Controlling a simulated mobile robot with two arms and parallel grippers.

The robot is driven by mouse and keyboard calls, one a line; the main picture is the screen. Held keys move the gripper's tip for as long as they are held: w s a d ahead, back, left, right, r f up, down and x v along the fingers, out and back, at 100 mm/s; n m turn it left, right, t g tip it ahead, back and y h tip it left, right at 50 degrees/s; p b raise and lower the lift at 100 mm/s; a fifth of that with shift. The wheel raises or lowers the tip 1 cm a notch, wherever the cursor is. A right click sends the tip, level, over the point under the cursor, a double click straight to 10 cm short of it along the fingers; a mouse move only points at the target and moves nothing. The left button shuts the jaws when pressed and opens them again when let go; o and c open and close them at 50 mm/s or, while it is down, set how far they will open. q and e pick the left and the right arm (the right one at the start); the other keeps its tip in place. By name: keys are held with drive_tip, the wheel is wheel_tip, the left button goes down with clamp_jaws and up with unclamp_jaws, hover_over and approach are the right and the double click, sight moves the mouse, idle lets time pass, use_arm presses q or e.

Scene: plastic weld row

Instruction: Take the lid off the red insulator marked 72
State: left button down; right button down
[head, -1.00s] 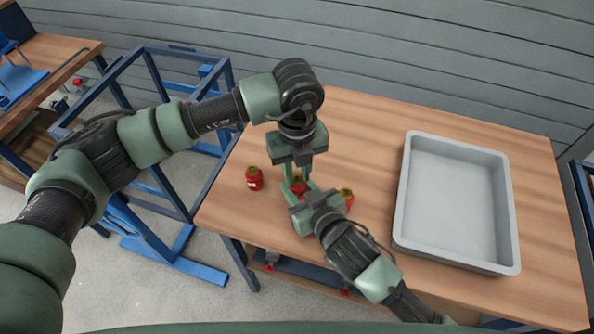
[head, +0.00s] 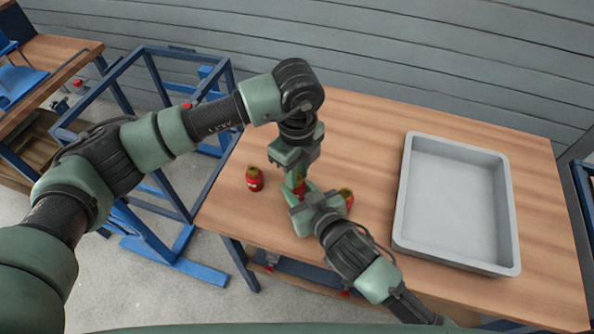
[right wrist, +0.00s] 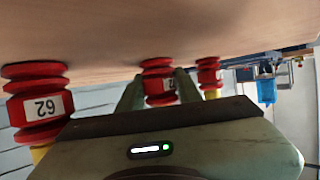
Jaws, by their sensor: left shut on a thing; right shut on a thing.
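Three red insulators stand in a row on the table. The middle red insulator (head: 301,188) shows between my two grippers; in the right wrist view (right wrist: 158,82), which is upside down, its white label is partly covered and seems to read 72. My right gripper (head: 301,191) is shut around its body from the front. My left gripper (head: 296,178) points down from above, shut at its top; the lid there is hidden by the fingers. The left insulator (head: 254,180) and the right insulator (head: 347,197) stand free with yellowish tops.
A large empty grey tray (head: 402,215) stands to the right on the wooden table (head: 360,130). The table between the insulators and the tray is clear. A blue metal frame (head: 185,255) stands off the table's left side. A grey plank wall is behind.

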use_arm(q)
drive_tip(key=shift+r, duration=0.2)
drive_tip(key=shift+r, duration=0.85)
drive_tip(key=shift+r, duration=2.05)
use_arm(e)
drive_tip(key=c, duration=0.9)
unclamp_jaws()
